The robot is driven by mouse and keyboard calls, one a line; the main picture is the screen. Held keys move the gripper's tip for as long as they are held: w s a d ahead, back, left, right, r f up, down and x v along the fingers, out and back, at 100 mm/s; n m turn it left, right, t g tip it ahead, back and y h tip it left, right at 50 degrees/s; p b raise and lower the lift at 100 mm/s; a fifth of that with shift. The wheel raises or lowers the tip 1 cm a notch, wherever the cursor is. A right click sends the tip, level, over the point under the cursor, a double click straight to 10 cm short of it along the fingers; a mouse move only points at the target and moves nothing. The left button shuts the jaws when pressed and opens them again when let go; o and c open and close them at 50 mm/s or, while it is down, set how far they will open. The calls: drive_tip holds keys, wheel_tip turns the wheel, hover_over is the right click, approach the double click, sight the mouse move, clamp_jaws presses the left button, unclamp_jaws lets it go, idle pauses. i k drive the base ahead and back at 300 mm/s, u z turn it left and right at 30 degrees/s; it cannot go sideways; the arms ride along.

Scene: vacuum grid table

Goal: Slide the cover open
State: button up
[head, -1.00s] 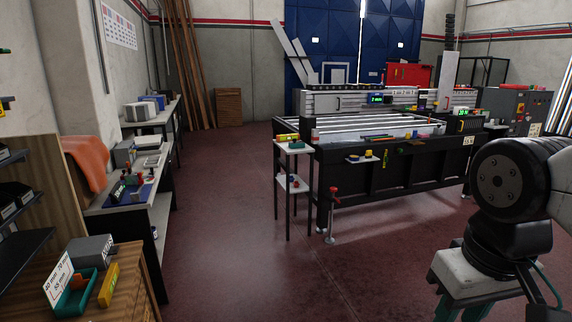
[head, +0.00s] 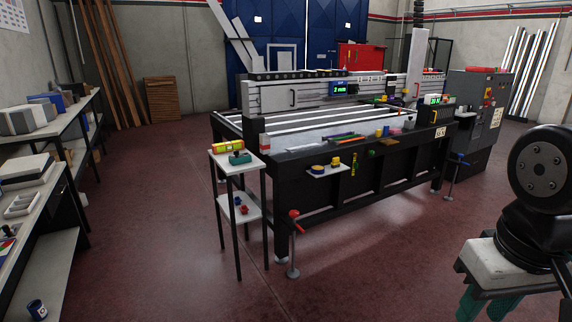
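The long vacuum grid table (head: 330,203) stands ahead, dark-sided with pale bars across its top. A grey beam (head: 270,97) spans its back, with a dark upright handle (head: 293,98) and a green-lit display (head: 345,88). I cannot tell which part is the cover or whether it is open. My gripper (head: 488,306) is at the bottom right, with its teal fingers apart and nothing seen between them. Its fingertips are cut off by the picture edge. It is well away from the table and touches nothing visible.
A small two-shelf stand (head: 238,207) is at the table's left front corner. A red-topped post (head: 293,240) stands beside it. A grey control cabinet (head: 470,105) is at the right. Workbenches (head: 50,170) line the left. The red floor (head: 160,220) between is clear.

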sight(281, 98)
drive_tip(key=z, duration=0.05)
drive_tip(key=i, duration=2.3)
drive_tip(key=u, duration=0.3)
drive_tip(key=i, duration=1.6)
drive_tip(key=u, duration=0.3)
